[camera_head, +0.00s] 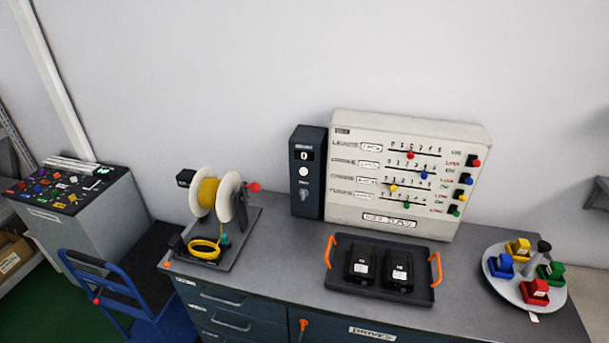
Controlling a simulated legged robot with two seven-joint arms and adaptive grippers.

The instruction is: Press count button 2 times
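A dark counter box (309,172) stands upright on the grey bench, against the left side of a white slider panel. Its small display (303,155) appears to read 0. Below the display is a round white button (303,171), which looks like the count button. A small label and a grey knob or switch (303,195) sit lower on the same face. Nothing touches or covers the button. Neither of my grippers shows in the head view.
The white panel (457,139) has coloured sliders. A yellow cable spool (208,193) stands left on a tray. A dark tray (335,281) with orange handles holds two black blocks. A round carousel (500,285) with coloured blocks is right. Bench before the counter box is clear.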

